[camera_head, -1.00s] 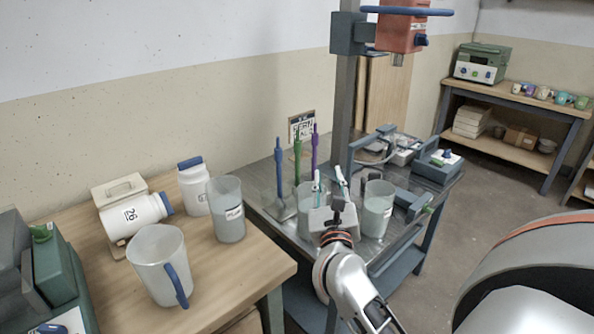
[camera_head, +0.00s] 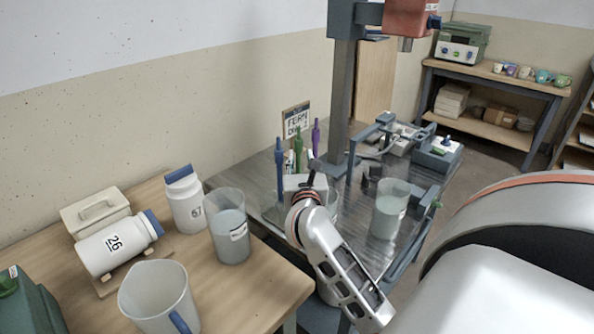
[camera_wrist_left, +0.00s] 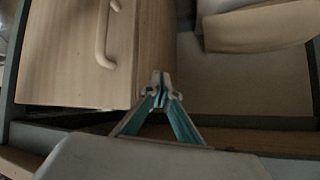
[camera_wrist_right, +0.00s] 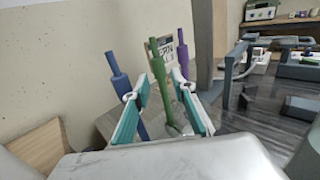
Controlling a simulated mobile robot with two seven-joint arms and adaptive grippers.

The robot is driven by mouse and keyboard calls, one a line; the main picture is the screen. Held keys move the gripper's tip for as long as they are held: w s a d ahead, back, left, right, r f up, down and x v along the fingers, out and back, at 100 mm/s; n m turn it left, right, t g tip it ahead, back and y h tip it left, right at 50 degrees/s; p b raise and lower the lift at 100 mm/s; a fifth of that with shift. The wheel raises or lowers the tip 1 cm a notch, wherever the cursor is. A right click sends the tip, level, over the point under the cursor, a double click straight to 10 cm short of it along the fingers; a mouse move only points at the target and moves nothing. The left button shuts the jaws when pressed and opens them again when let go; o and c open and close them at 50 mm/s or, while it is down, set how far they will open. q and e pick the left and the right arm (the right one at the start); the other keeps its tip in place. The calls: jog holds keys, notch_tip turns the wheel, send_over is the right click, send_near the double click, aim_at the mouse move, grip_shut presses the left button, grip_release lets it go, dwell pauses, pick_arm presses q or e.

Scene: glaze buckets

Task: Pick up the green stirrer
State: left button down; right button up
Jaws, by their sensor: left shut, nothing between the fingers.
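The green stirrer (camera_head: 299,147) stands upright between the blue stirrer (camera_head: 280,168) and the purple stirrer (camera_head: 316,138). My right gripper (camera_head: 301,163) is at it, its wrist hiding the lower part in the head view. In the right wrist view my right gripper (camera_wrist_right: 157,87) is open, with the green stirrer (camera_wrist_right: 161,78) in the gap between its teal fingers. I cannot tell how deep it sits there, and no grip shows. My left gripper (camera_wrist_left: 160,84) shows only in the left wrist view, shut and empty, over wooden furniture.
Two buckets, one on the wooden table (camera_head: 226,238) and one on the metal cart (camera_head: 389,209), flank my right arm. A grey column (camera_head: 341,110) rises behind the stirrers. The wall is close behind.

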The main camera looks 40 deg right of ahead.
aim_at(299, 149)
jog(key=x, duration=0.7)
jog(key=shift+w+f, duration=0.15)
jog(key=shift+f, duration=0.05)
grip_shut()
